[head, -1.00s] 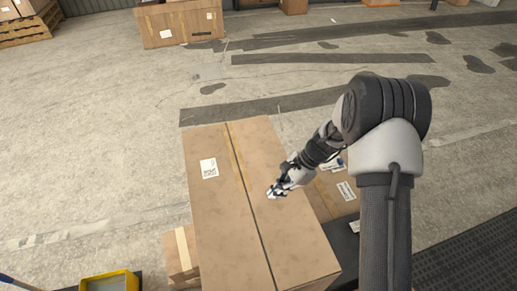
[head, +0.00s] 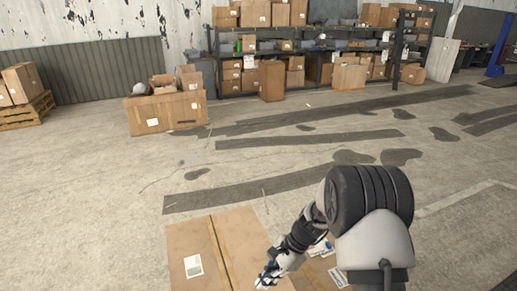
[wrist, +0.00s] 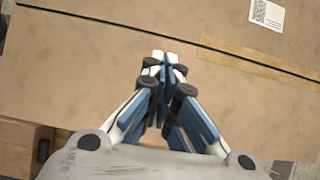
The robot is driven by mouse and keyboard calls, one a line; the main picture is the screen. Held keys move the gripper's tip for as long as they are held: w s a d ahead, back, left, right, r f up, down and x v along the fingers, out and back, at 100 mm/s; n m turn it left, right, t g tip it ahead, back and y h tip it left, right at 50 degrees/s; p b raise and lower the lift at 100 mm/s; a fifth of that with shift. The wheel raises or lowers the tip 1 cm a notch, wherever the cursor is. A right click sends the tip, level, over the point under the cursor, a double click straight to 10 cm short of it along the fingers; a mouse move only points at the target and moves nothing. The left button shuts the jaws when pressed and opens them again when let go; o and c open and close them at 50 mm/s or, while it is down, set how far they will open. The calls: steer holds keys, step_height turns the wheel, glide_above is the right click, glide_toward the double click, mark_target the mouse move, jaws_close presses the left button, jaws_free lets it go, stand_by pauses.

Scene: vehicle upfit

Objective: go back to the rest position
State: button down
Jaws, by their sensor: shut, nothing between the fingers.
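My gripper (head: 264,284) is at the bottom of the head view, over a large taped cardboard box (head: 190,238). In the wrist view my gripper (wrist: 165,60) has its fingers together with nothing between them. The box top (wrist: 90,50) fills most of that view, with a dark seam, a strip of brown tape and a white label (wrist: 267,14). I cannot tell the exact gap between the fingertips and the box.
More boxes with labels (head: 338,277) lie right of the large box, partly behind my arm. An open carton (head: 165,116) stands on the floor farther back. Shelves with boxes (head: 300,50) line the back, and a pallet (head: 30,112) is at left. The floor between is clear.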

steer(key=s+d+r+n+t+h+b, duration=0.1)
steer(key=s+d+r+n+t+b, duration=0.15)
steer(key=s+r+n, duration=0.4)
steer(key=s+d+r+n+t+h+b, duration=0.1)
steer(key=s+d+r+h+b, duration=0.2)
steer(key=r, duration=0.6)
steer(key=s+d+n+t+h+b, duration=0.1)
steer(key=s+d+n+t+b, duration=0.2)
steer(key=s, duration=1.2)
steer(key=d+n+b, duration=0.2)
steer(key=d+b, duration=0.2)
steer(key=shift+d+n+t+h, duration=0.35)
steer(key=shift+h, duration=0.05)
steer(key=shift+a+f, duration=0.1)
steer(key=shift+a, duration=0.05)
